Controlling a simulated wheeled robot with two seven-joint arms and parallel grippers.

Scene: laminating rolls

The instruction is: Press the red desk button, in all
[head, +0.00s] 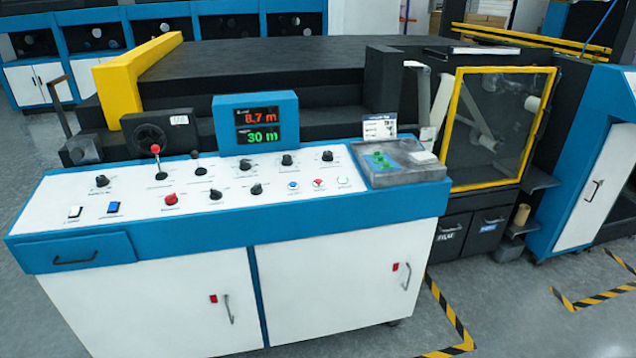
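The control desk (130,205) has a white sloping top with a blue edge. A large red button (171,198) stands on the front left part of the top, with a small label under it. A smaller red button (319,183) sits further right, between a blue button (293,186) and a pale green button (343,181). Nothing covers these buttons. I cannot tell whether any is pressed in. Neither of my grippers is in view.
A red-knobbed lever (156,150), several black knobs, two rocker switches and a display (256,123) reading 8.7 m and 30 m are on the desk. A grey tray (405,178) with green pieces sits at its right. A yellow-framed guard door (498,128) stands behind right.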

